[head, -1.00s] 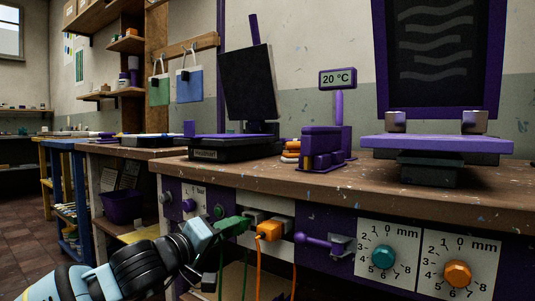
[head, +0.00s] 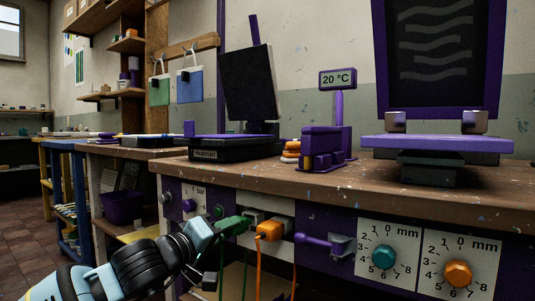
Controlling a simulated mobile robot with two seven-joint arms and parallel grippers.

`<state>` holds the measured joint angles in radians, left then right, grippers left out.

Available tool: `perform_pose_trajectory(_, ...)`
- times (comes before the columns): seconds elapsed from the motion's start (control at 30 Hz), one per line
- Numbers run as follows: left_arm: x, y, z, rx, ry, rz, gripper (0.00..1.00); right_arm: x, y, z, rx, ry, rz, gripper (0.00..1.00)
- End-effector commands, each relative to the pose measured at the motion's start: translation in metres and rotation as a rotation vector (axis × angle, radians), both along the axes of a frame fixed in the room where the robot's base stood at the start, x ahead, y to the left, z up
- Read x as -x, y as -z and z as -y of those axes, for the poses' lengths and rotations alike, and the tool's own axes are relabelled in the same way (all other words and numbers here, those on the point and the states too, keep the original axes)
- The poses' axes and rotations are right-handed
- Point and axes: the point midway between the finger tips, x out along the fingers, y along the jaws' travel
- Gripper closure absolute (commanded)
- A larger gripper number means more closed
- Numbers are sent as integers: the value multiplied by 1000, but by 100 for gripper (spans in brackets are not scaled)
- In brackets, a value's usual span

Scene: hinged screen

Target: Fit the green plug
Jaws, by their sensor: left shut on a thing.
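The green plug (head: 235,225) is at the socket block (head: 253,214) under the bench top, with a green cable hanging down from it. My left gripper (head: 214,230) reaches in from the lower left and is shut on the plug's near end. The plug's tip is at the left socket; how deep it sits I cannot tell. An orange plug (head: 269,231) is in the socket to its right, with an orange cable hanging down. My right gripper is not in view.
A purple lever (head: 318,240) and two dials, teal (head: 383,257) and orange (head: 458,273), are to the right on the bench front. Small knobs (head: 188,206) are to the left. The hinged screen (head: 440,55) and a purple device (head: 322,148) stand on the bench.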

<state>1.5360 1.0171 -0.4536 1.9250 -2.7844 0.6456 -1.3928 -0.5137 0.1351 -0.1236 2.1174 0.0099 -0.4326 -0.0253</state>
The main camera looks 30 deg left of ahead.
Motion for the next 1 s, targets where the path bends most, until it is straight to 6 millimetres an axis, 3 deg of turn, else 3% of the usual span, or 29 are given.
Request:
perform_pose_trajectory(0.43, -12, -1, 1, 1, 1, 2, 92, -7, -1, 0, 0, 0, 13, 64)
perform_pose_trajectory(1.0, -23, -1, 3, 0, 1, 1, 92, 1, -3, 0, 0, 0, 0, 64)
